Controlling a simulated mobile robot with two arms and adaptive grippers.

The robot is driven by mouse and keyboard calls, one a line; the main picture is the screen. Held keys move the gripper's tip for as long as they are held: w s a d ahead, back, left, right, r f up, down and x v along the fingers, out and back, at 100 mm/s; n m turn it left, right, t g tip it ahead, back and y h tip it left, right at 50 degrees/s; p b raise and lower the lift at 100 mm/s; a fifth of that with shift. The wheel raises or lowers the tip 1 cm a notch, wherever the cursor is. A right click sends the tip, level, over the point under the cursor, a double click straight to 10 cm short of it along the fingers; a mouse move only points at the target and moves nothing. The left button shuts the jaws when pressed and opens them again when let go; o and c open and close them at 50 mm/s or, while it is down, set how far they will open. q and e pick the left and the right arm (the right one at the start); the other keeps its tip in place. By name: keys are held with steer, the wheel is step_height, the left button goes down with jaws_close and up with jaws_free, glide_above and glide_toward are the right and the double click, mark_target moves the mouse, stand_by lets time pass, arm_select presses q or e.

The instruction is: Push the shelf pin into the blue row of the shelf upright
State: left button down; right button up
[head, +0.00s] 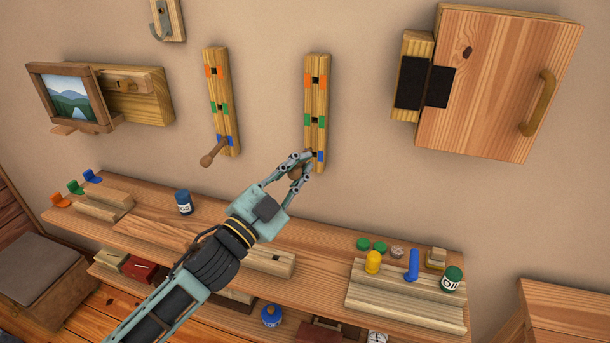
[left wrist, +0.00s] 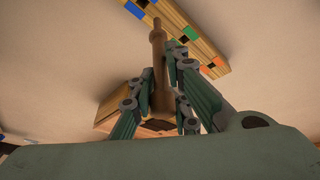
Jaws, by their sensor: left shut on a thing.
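The shelf pin (left wrist: 159,65), a turned brown peg, is between the fingers of my left gripper (head: 301,168). The gripper is shut on it. In the left wrist view the pin's thin end points at the right-hand shelf upright (head: 317,90), near its blue mark (left wrist: 134,9). I cannot tell whether the end is in the hole. In the head view the fingers partly cover the pin and the lower end of this upright. The upright has orange, green and blue rows with dark holes. My right gripper is not in view.
The left upright (head: 220,90) has a brown pin (head: 213,153) sticking out at its blue row. A wall cabinet (head: 490,85) hangs to the right and a framed picture (head: 70,95) to the left. Below, a wooden shelf (head: 155,225) carries jars, hooks and blocks.

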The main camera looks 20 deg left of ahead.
arm_select(q)
steer(key=s+f+m+h+b, duration=0.1)
steer(key=s+f+h, duration=0.1)
steer(key=s+f, duration=0.2)
steer(key=shift+s+a+f+m+t, duration=0.2)
steer(key=shift+m+t, duration=0.1)
steer(key=shift+t, duration=0.1)
steer(key=shift+w+d, duration=0.15)
steer(key=shift+w, duration=2.55)
steer(key=shift+r, duration=0.1)
steer(key=shift+w, duration=0.15)
steer(key=shift+w, duration=0.4)
